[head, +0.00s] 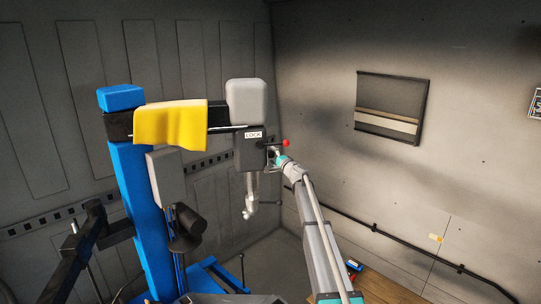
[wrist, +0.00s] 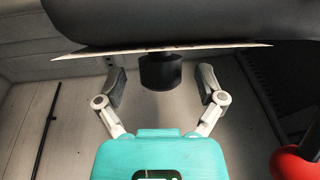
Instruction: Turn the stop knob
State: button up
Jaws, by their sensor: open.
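A black round knob (wrist: 160,72) sticks out of the dark machine head, below a thin pale plate (wrist: 160,50), in the wrist view. It looks like the stop knob, though I see no label naming it. My gripper (wrist: 160,88) is open, with one finger on each side of the knob and a gap at both sides. In the head view my gripper (head: 273,156) is at the right side of the tyre machine's head (head: 247,152), below the LOCK label (head: 253,134). The knob is not clearly visible there.
A red ball handle (head: 286,143) sits close to my gripper; it also shows in the wrist view (wrist: 297,163). A blue column (head: 145,210) with a yellow cover (head: 170,125) stands left. A wooden bench top (head: 385,290) is low right. Grey van walls enclose the place.

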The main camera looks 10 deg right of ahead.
jog(key=shift+w+a, duration=0.3)
jog(key=shift+w, duration=0.3)
jog(key=shift+r, duration=0.1)
jog(key=c, duration=1.2)
jog(key=shift+o, duration=0.2)
jog(key=shift+s, duration=0.1)
jog(key=shift+r+g+p, duration=0.2)
jog(key=shift+g+p, duration=0.2)
jog(key=shift+p, duration=0.5)
jog(key=m+g+h+p, duration=0.1)
jog(key=g+p, duration=0.1)
jog(key=p, duration=0.2)
jog(key=shift+a+g+h+p, duration=0.1)
jog(key=shift+g+h+p, duration=0.2)
jog(key=shift+g+p, duration=0.1)
jog(key=shift+f+m+g+p, duration=0.15)
jog(key=shift+m+g+p, duration=0.15)
jog(key=shift+p, duration=0.05)
